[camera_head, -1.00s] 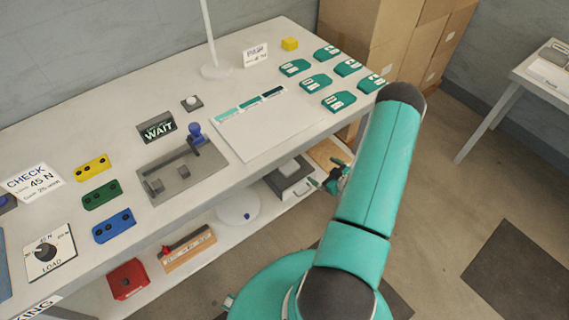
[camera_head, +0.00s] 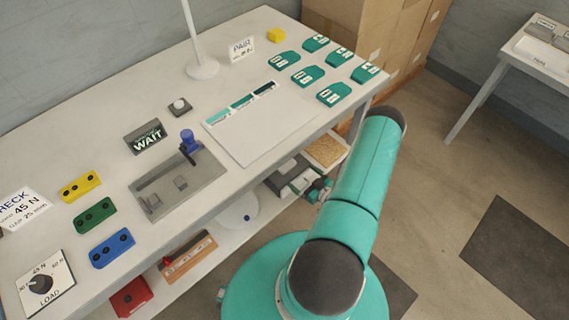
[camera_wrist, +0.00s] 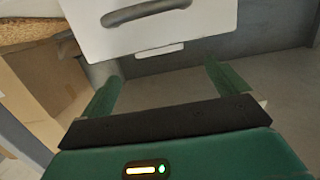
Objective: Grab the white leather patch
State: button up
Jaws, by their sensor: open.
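I cannot make out a white leather patch for certain in either view. My gripper (camera_wrist: 161,70) is open and empty in the wrist view, its two green fingers apart. Just beyond the fingertips is a pale panel (camera_wrist: 110,40) with a dark curved handle or slot. In the head view my gripper (camera_head: 318,189) is partly hidden by my arm, beside the bench's lower shelf. A grey box with a pale top (camera_head: 285,172) stands on that shelf, close to the gripper.
The bench holds teal tagged pieces (camera_head: 308,76), a white sheet (camera_head: 262,128), a grey fixture (camera_head: 178,184) and yellow, green and blue blocks (camera_head: 112,248). A tan-filled tray (camera_head: 325,150) is on the shelf. Cardboard boxes (camera_head: 370,35) stand behind.

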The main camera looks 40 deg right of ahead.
aim_at(285, 163)
jog(key=w, duration=0.5)
jog(key=w+f, duration=0.1)
jog(key=w, duration=0.2)
jog(key=shift+w+a+f, duration=0.1)
jog(key=shift+w, duration=0.25)
jog(key=c, duration=1.1)
jog(key=shift+o, duration=0.2)
